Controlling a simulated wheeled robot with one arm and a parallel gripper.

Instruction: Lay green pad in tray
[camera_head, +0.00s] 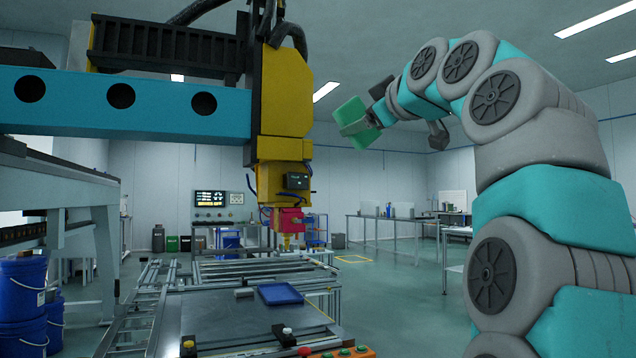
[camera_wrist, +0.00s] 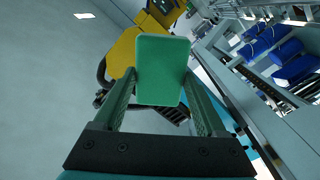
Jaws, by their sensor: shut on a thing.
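The green pad (camera_wrist: 162,70) is a flat rectangular block with rounded corners. In the wrist view it sits between the two green fingers of my gripper (camera_wrist: 162,95), which is shut on it. In the head view the pad (camera_head: 351,112) is held high in the air, right of the yellow machine head, at the end of my gripper (camera_head: 366,122). A blue tray (camera_head: 281,294) lies on the grey work surface, well below and to the left of the pad. Its inside looks empty from here. The tray cannot be made out in the wrist view.
A yellow gantry head (camera_head: 284,180) hangs from a blue beam (camera_head: 125,103) above the work surface (camera_head: 215,318). Buttons (camera_head: 345,352) line the front edge. Blue buckets (camera_head: 22,288) stand at the left. Floor space is open at the right.

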